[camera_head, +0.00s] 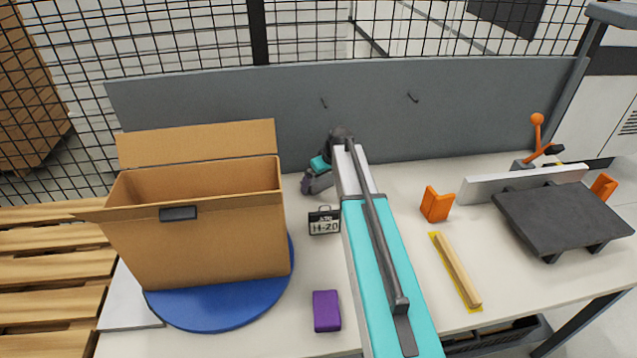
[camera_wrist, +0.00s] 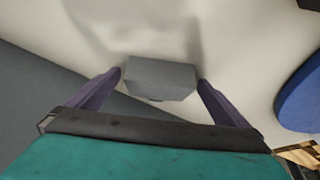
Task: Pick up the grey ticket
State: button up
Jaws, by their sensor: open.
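The grey ticket (camera_wrist: 160,76) shows in the wrist view as a small grey block on the pale table. It lies between the two spread fingers of my gripper (camera_wrist: 160,82), with a gap at each side. In the head view my gripper (camera_head: 312,184) is low at the back of the table, right of the cardboard box. I cannot make out the grey ticket there; my gripper and arm seem to hide it.
An open cardboard box (camera_head: 205,235) stands on a blue disc (camera_head: 225,318) at left. A grey panel (camera_head: 220,100) closes the table's back. A wooden strip (camera_head: 457,270) lies at right.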

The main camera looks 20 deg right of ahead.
jog(key=shift+c, duration=0.3)
jog(key=c, duration=1.1)
jog(key=shift+r, duration=0.1)
jog(key=shift+c, duration=0.2)
jog(key=shift+r+b, duration=0.9)
jog(key=shift+r, duration=0.5)
jog(key=s+d+b, duration=0.1)
jog(key=s+d, duration=0.2)
jog(key=d, duration=0.1)
jog(key=s+d+b, duration=0.2)
jog(key=s+d, duration=0.2)
jog(key=d, duration=0.1)
jog(key=s+d+b, duration=0.2)
jog(key=s+d, duration=0.2)
jog(key=d, duration=0.1)
jog(key=shift+d+r, duration=0.2)
jog(key=shift+r, duration=0.05)
